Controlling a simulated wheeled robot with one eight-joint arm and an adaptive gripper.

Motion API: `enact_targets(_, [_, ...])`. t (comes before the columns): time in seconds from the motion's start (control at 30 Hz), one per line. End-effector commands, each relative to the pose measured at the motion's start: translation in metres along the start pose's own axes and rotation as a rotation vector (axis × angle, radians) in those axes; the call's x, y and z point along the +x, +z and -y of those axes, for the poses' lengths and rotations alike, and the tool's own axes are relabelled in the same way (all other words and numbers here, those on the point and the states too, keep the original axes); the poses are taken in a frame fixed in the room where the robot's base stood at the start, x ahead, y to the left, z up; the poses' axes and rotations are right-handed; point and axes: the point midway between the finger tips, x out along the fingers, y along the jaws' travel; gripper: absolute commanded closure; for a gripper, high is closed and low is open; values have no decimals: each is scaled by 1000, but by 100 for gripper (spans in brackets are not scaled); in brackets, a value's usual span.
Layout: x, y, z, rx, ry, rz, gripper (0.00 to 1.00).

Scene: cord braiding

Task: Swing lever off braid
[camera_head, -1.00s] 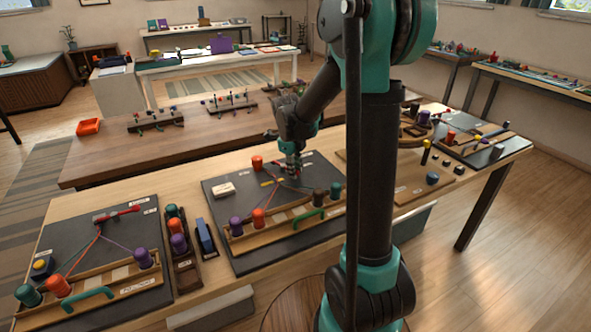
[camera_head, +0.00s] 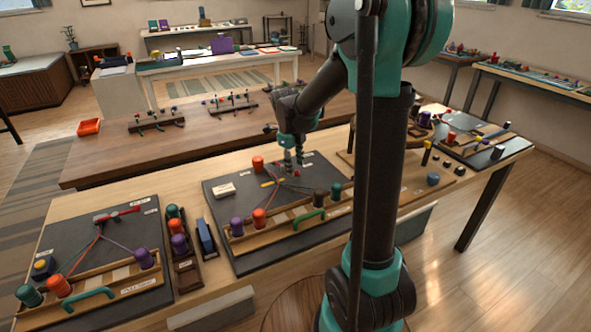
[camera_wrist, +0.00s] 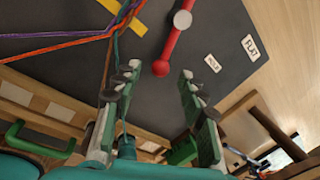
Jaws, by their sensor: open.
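The red lever (camera_wrist: 172,45) lies on the dark board (camera_head: 225,205). In the wrist view its round red knob (camera_wrist: 161,68) faces my gripper, and a pale pivot cap (camera_wrist: 182,19) sits farther up. The braid cords (camera_wrist: 60,38), orange, purple and green, come together left of the lever beside a yellow strip (camera_wrist: 126,17). In the visible part, the lever lies apart from the cords; its far end is cut off. My gripper (camera_wrist: 160,76) is open, its fingers either side of the knob's line, with no clear contact. In the head view my gripper (camera_head: 294,160) hangs over the board and partly hides the lever.
A wooden rail with a green handle (camera_head: 308,219) and several coloured spools runs along the board's near edge. A similar board with a red lever (camera_head: 122,213) stands at the left, past a spool rack (camera_head: 186,263).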

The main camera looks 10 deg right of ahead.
Motion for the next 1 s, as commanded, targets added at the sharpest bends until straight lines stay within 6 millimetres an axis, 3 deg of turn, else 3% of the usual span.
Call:
enact_targets(0.3, [-62,0,-1,-2,0,0,58])
enact_targets(0.5, [-86,0,-1,-1,0,0,58])
enact_targets(1.0, [-94,0,-1,-1,0,0,58])
